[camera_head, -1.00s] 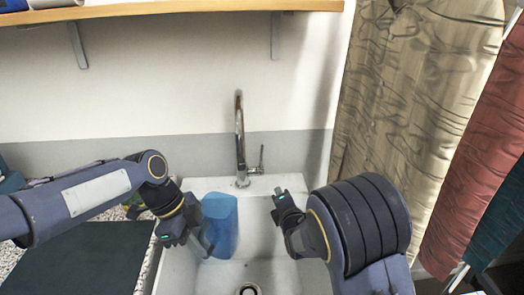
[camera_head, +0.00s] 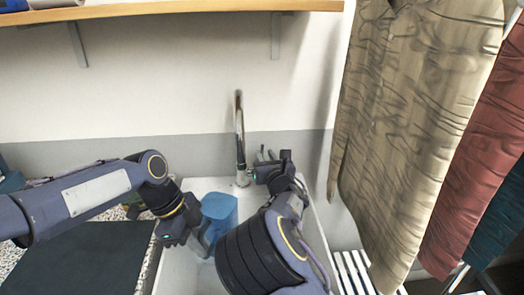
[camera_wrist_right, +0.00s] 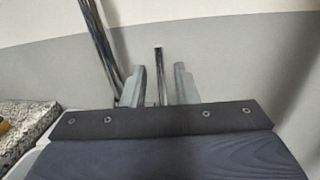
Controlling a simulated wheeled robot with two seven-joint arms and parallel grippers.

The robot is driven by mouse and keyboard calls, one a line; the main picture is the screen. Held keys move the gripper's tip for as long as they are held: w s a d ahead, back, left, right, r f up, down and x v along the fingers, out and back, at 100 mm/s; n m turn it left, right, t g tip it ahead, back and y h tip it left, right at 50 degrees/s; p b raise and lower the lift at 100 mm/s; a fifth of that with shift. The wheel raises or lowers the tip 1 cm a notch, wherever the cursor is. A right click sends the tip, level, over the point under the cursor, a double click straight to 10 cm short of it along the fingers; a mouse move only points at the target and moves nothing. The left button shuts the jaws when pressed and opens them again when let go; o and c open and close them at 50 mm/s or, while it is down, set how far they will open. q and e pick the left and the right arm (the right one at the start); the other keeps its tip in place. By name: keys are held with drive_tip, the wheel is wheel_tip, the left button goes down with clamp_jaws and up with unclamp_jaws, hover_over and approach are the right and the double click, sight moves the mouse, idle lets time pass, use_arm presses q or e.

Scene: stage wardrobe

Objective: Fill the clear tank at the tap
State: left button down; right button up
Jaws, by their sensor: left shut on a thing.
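The clear blue tank (camera_head: 221,207) stands in or just above the white sink (camera_head: 205,185); I cannot tell which. My left gripper (camera_head: 196,238) is shut on its handle at the left side. My right arm hides the tank's lower right part. The chrome tap (camera_head: 240,135) rises at the back of the sink and also shows in the right wrist view (camera_wrist_right: 102,40). My right gripper (camera_head: 264,158) is open beside the tap. In the right wrist view its fingers stand on either side of the tap's upright lever (camera_wrist_right: 158,72), with gaps showing. No water stream is visible.
A wooden shelf (camera_head: 170,14) runs along the wall above. A beige garment (camera_head: 420,110) and a red garment (camera_head: 480,165) hang at the right. A dark mat (camera_head: 75,262) lies on the counter left of the sink. A white slatted rack (camera_head: 352,272) is low at the right.

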sight(262, 151)
drive_tip(key=shift+w+a, duration=0.2)
drive_tip(key=shift+w, duration=0.85)
drive_tip(key=shift+w+a, duration=0.2)
drive_tip(key=shift+w, duration=0.8)
drive_tip(key=shift+c, duration=0.5)
clamp_jaws()
